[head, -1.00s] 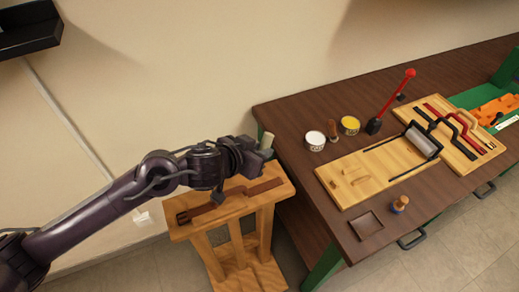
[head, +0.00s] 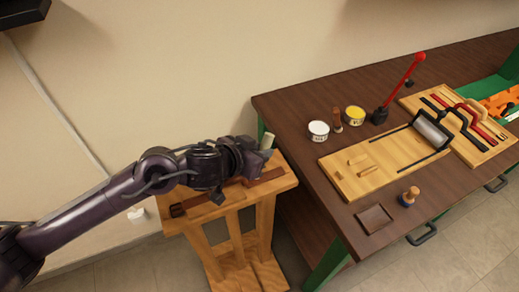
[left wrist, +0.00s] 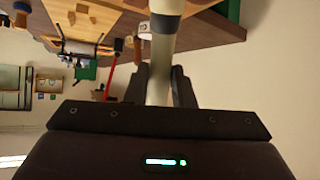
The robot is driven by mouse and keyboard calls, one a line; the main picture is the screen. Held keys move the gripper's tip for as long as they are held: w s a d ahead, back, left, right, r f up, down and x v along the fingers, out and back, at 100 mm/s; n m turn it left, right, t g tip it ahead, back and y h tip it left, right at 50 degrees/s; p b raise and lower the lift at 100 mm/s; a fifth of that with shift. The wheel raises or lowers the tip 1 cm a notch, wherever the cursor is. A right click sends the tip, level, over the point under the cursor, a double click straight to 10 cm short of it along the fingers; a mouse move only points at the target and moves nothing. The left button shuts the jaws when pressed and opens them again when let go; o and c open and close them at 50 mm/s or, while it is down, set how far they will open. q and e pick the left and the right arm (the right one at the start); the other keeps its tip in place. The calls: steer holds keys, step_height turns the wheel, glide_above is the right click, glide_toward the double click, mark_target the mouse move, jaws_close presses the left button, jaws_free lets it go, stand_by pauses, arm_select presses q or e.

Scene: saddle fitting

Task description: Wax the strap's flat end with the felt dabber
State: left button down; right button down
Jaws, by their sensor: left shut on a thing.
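My left gripper (head: 262,157) is shut on a pale rod-like tool (head: 268,142), which I take to be the felt dabber. The tool also shows between the fingers in the left wrist view (left wrist: 159,60), with a wider whitish part at the top edge. The brown strap (head: 265,179) lies across the top of a wooden stand (head: 283,184), its buckle end at the left. The gripper is over or just behind the strap's right part. My wrist hides the strap's middle. I cannot tell whether the tool touches the strap. My right gripper is not in view.
The dark workbench (head: 290,110) stands right of the stand.

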arm_select(q)
steer(key=shift+f+b, duration=0.45)
steer(key=shift+f, duration=0.15)
stand_by(0.3)
